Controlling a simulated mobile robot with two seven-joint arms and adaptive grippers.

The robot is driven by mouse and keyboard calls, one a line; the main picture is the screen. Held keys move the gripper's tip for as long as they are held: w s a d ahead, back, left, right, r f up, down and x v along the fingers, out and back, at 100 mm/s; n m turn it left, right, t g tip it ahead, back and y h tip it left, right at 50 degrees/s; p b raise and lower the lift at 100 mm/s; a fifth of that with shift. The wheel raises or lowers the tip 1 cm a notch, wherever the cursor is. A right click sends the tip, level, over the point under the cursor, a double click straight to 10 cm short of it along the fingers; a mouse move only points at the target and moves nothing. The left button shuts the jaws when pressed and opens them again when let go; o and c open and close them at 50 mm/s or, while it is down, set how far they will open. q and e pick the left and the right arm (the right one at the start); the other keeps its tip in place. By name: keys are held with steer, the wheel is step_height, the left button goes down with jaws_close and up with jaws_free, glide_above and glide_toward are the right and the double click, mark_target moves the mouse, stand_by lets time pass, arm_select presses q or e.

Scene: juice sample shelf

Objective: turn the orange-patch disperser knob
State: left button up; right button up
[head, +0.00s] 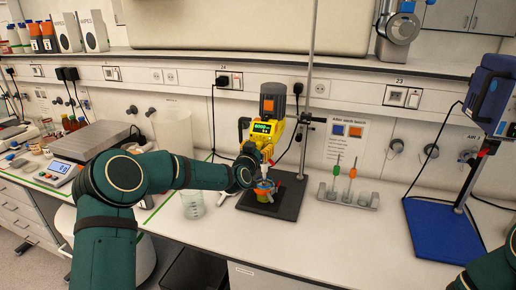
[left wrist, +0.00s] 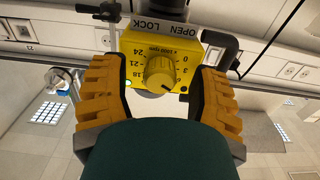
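The yellow disperser (head: 263,131) hangs on a stand. Its grey motor top bears an orange patch (head: 268,106), and its front display is lit green. In the left wrist view its yellow knob (left wrist: 160,73) sits on a dial face numbered 0 to 24, marked x1000 rpm. My left gripper (left wrist: 164,98) is open, its orange-yellow fingers on either side of the knob with gaps between. My right arm shows only at the bottom right corner.
A small vessel with orange contents (head: 265,190) stands on the dark stand base (head: 288,203) below the disperser. A glass beaker (head: 192,204) is left of it. A tall rod (head: 309,90) rises behind.

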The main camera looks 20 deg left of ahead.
arm_select(q)
jaws_close()
steer(key=shift+b, duration=0.3)
arm_select(e)
steer(key=shift+f, duration=0.35)
arm_select(q)
steer(key=shift+f+n+b, duration=0.1)
steer(key=shift+n+b, duration=0.3)
steer(key=shift+b, duration=0.05)
steer(key=n+b, duration=0.8)
steer(key=b, duration=0.3)
steer(key=shift+d+n+b, duration=0.1)
steer(key=shift+n+b, duration=1.45)
steer(key=shift+n, duration=0.05)
arm_select(e)
step_height(320, 180, down, 15)
steer(key=s, duration=0.1)
steer(key=shift+s+a+f, duration=0.2)
steer(key=shift+a, duration=0.1)
arm_select(q)
steer(key=shift+r, duration=0.2)
